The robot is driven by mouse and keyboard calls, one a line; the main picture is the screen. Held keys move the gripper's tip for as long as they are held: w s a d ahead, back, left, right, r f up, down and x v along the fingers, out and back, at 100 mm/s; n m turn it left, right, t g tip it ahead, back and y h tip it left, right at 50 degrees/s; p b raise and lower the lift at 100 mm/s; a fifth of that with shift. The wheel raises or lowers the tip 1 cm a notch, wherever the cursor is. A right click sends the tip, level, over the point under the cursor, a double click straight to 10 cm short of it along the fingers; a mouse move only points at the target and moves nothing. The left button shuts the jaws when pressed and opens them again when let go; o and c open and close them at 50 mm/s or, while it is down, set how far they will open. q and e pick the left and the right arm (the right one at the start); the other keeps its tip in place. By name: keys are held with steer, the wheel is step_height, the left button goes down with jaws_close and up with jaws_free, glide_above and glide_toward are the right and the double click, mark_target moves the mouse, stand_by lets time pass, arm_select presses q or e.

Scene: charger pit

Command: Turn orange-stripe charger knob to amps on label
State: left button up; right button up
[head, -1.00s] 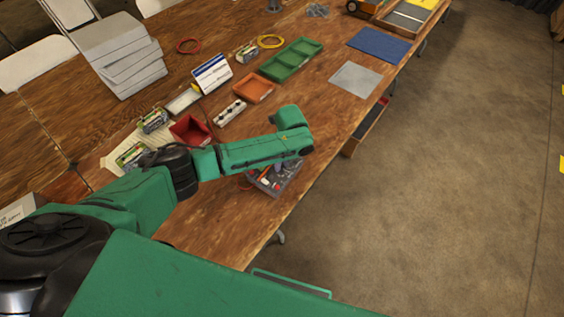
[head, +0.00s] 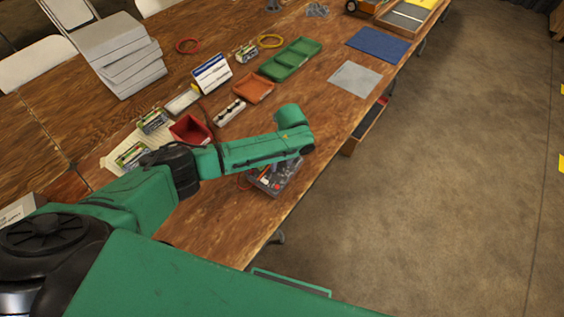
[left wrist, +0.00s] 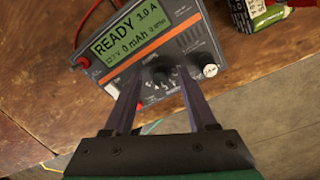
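The orange-stripe charger (left wrist: 170,50) lies under my left gripper in the left wrist view. Its lit display (left wrist: 131,32) reads READY, 3.0 A and 0 mAh. A dark knob (left wrist: 161,74) with a marked dial shows between the fingers. A round white label (left wrist: 209,71) sits at the charger's right edge; its writing is too small to read surely. My left gripper (left wrist: 164,70) is open, its fingers reaching down to the panel on either side of the knob; contact is unclear. In the head view, the charger (head: 266,183) is partly hidden by my left arm. My right gripper is not in view.
A green-and-white pack (left wrist: 262,12) stands beside the charger. A red bin (head: 191,130), an orange tray (head: 254,89) and a green tray (head: 291,60) lie farther back on the table. A grey mat (head: 356,78) lies near the table's right edge.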

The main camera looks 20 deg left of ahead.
mark_target(287, 170)
arm_select(q)
step_height(287, 170, up, 14)
steer(key=d+b, duration=0.1)
steer(key=shift+d+r, duration=0.25)
steer(key=shift+d, duration=0.1)
stand_by(0.4)
